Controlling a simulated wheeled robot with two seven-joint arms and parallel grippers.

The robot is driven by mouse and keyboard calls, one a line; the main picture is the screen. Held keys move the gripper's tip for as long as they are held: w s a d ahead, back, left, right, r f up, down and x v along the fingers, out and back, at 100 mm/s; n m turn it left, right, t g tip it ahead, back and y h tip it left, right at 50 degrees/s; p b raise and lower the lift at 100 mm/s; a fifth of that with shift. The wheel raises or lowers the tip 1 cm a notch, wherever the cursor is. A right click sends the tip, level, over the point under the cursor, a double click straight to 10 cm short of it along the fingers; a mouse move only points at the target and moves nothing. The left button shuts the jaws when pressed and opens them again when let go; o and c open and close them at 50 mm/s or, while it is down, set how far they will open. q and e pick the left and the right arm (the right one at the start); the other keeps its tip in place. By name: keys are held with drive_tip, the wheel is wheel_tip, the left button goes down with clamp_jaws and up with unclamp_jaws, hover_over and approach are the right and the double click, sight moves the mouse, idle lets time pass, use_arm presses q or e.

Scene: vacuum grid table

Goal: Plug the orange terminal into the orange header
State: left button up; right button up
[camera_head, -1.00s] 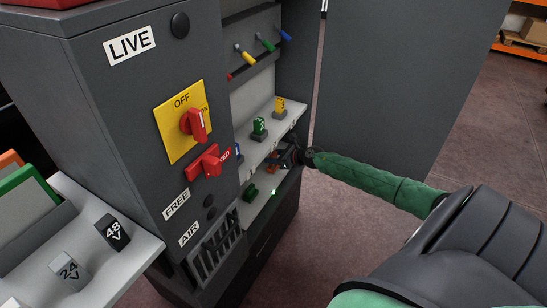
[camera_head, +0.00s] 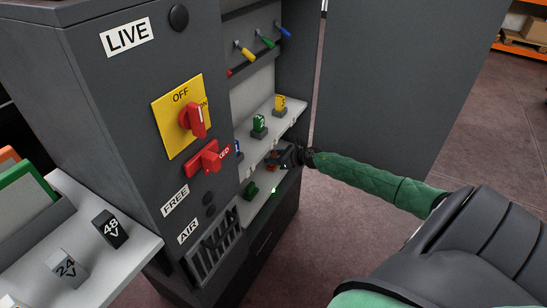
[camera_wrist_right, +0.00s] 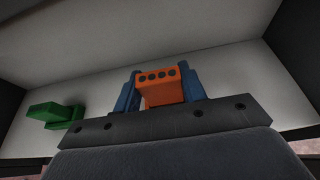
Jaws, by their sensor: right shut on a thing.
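My right gripper (camera_head: 277,161) reaches into the open grey cabinet, just below the upper shelf. In the right wrist view its blue fingers (camera_wrist_right: 160,88) are shut on the orange terminal (camera_wrist_right: 160,82), a block with a row of several dark holes. A little orange (camera_head: 271,168) shows by the fingertips in the head view. I cannot tell terminal from header there; the orange header is not clearly seen, and whether the two touch is hidden. A green connector (camera_wrist_right: 58,115) sits to the left in the wrist view. My left gripper is out of view.
A green block (camera_head: 251,190) is low in the cabinet. The upper shelf holds a green tag (camera_head: 259,124) and a yellow tag (camera_head: 280,103). Colored-handled tools hang above. A red handle (camera_head: 208,157) juts from the cabinet's front. The open door (camera_head: 400,80) stands behind my right arm.

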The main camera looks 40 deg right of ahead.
drive_tip(key=shift+f+b, duration=0.7)
drive_tip(key=shift+f, duration=0.2)
drive_tip(key=o, duration=1.1)
drive_tip(key=shift+c, duration=0.2)
drive_tip(key=shift+s+d+r, duration=0.2)
drive_tip(key=shift+s, duration=0.25)
drive_tip(key=v, duration=0.4)
drive_tip(key=shift+s+d+r, duration=0.1)
drive_tip(key=shift+s+r, duration=0.05)
drive_tip(key=shift+s, duration=0.1)
drive_tip(key=shift+v, duration=1.05)
